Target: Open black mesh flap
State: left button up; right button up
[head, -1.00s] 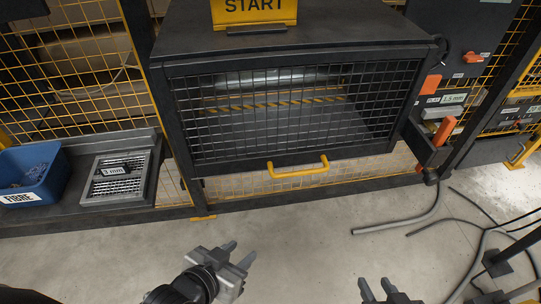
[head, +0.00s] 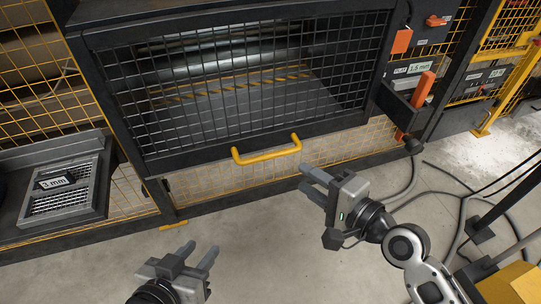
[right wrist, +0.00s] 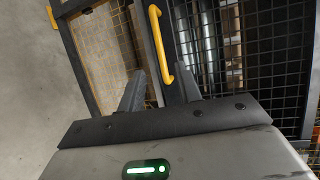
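The black mesh flap (head: 215,90) is closed in the head view, with a yellow handle (head: 267,155) on its lower edge. In the right wrist view the handle (right wrist: 160,45) lies ahead of the fingers, and the mesh (right wrist: 290,60) is at the right. My right gripper (head: 310,184) is open and empty, just below and right of the handle, apart from it. It also shows in the right wrist view (right wrist: 157,92), with a gap between its fingers. My left gripper (head: 196,254) is open and empty, low in front of the machine, well below the handle.
A sieve tray marked 3 mm (head: 66,187) lies on a shelf at the left. A black holder with an orange bar (head: 423,90) juts out right of the flap. Hoses (head: 450,200) lie on the floor at the right. The floor before the flap is clear.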

aim_at(273, 157)
jog(key=b+x, duration=0.1)
jog(key=x, duration=1)
jog(key=shift+w+a+f, duration=0.1)
jog(key=shift+w+a, duration=0.15)
jog(key=shift+w, duration=0.05)
jog(key=shift+c, duration=0.3)
grip_shut()
